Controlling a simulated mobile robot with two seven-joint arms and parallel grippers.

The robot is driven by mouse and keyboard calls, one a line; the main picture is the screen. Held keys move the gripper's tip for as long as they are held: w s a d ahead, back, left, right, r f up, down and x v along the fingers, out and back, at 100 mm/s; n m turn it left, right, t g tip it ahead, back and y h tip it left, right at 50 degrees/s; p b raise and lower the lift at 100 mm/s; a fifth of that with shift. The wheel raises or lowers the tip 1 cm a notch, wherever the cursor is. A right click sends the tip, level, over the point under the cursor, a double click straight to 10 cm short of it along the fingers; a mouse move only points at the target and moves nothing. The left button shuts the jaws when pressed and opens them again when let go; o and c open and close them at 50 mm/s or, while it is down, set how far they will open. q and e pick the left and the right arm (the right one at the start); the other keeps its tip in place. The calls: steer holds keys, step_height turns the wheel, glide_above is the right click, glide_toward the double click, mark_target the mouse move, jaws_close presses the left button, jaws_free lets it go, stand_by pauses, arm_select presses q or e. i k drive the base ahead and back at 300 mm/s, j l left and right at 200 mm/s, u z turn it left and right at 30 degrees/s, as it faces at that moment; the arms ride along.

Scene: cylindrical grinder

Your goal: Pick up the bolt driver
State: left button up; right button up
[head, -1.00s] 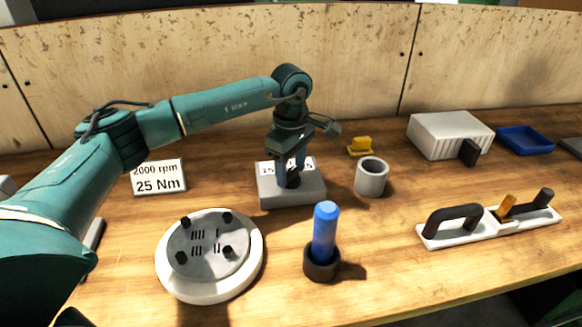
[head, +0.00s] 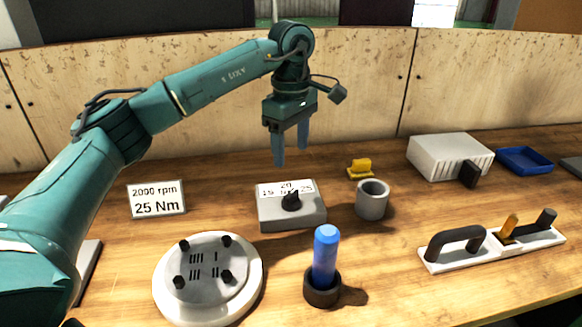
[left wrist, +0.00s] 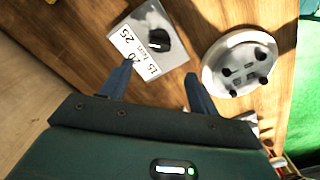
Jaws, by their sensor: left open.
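The bolt driver (head: 325,256) is a blue cylinder standing upright in a dark round holder (head: 322,290) at the front middle of the table. My left gripper (head: 291,156) is open and empty. It hangs fingers down above the grey box with a black knob (head: 293,214), behind and above the bolt driver and apart from both. In the left wrist view the open fingers (left wrist: 157,85) show with the knob box (left wrist: 160,42) beyond them; the driver does not show there. My right gripper is not in view.
A round white fixture with black bolts (head: 208,277) stands left of the driver. A grey cup (head: 372,200), a yellow piece (head: 360,168), a white box (head: 449,157), a blue tray (head: 525,161) and a black-handled tool (head: 492,248) lie to the right. A sign (head: 157,199) stands at left.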

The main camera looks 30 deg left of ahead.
mark_target(326, 236)
steer(key=k, duration=1.5)
